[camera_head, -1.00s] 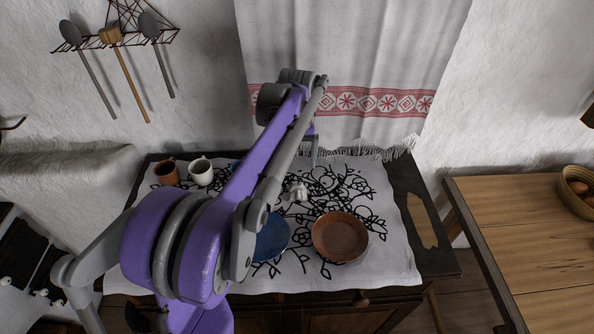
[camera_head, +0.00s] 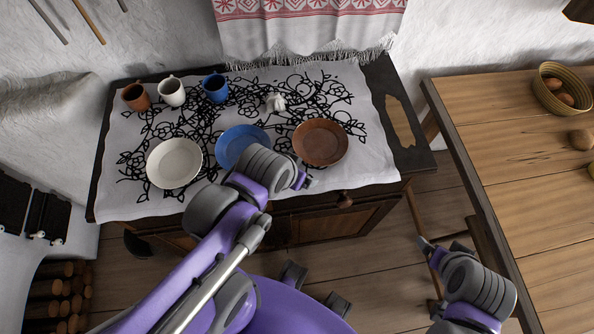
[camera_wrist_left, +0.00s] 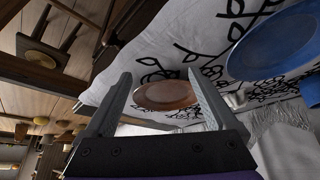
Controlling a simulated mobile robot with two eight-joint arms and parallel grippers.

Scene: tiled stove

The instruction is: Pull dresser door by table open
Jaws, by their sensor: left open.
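The dresser (camera_head: 418,158) is dark wood with a white, black-patterned cloth on top. Its front, with the panelled door (camera_head: 335,226) nearest the table, shows below the cloth and looks closed. A small round wooden knob (camera_head: 345,199) sits near the top right of the front. My left gripper (camera_head: 306,182) is at the dresser's front edge, to the left of the knob and apart from it. In the left wrist view its two fingers (camera_wrist_left: 160,90) are spread with nothing between them. My right gripper (camera_head: 424,243) hangs between dresser and table; its jaws are too small to read.
The wooden table (camera_head: 515,155) stands at right, with a basket (camera_head: 548,97) on it. A brown plate (camera_head: 320,142), blue plate (camera_head: 243,143), white plate (camera_head: 174,163) and several mugs stand on the dresser.

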